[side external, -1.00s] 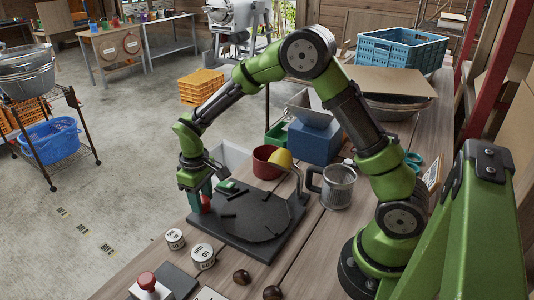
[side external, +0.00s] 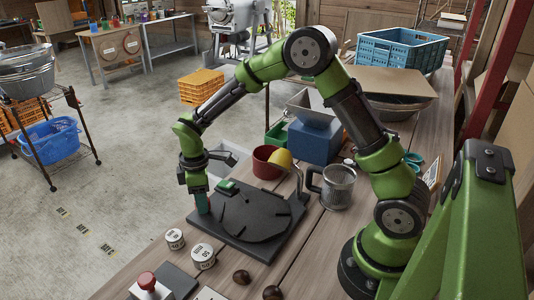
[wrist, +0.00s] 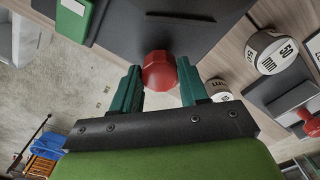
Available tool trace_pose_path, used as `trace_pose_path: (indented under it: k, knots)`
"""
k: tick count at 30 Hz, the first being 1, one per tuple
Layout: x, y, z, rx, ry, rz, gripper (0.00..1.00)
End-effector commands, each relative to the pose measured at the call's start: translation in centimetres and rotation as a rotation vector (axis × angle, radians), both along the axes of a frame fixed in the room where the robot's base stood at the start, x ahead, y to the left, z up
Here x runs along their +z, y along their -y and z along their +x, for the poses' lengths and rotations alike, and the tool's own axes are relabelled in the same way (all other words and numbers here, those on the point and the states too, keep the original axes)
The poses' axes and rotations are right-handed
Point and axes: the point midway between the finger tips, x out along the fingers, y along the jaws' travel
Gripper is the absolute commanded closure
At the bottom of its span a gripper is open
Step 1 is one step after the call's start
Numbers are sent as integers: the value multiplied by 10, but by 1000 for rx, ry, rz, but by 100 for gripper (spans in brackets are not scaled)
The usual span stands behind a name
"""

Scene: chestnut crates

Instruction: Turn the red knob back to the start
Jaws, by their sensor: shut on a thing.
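The red knob (wrist: 160,70) is faceted and shows in the wrist view at the edge of a dark base plate. The plate (side external: 236,238) lies on the wooden bench in the side view, with a flat dark disc (side external: 252,220) on it. My gripper (wrist: 160,80) has teal fingers, one on each side of the knob, and is shut on it. In the side view my gripper (side external: 203,208) reaches down at the plate's left corner and hides the knob.
White labelled cylinders (side external: 203,256) and a red push button (side external: 147,281) stand in front of the plate. A green block (side external: 227,186) sits on the plate. A red pot (side external: 266,162), metal mug (side external: 338,186) and blue box (side external: 314,140) stand behind.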

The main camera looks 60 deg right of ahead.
Motion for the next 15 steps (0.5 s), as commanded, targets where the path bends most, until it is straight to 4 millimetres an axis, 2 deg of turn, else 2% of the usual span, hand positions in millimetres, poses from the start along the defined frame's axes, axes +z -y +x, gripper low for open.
trace_pose_path:
  k: [13, 14, 15]
  knots:
    - [1, 0, 0, 13, 2, -1, 87]
    - [1, 0, 0, 13, 2, -1, 53]
    - [1, 0, 0, 13, 2, -1, 47]
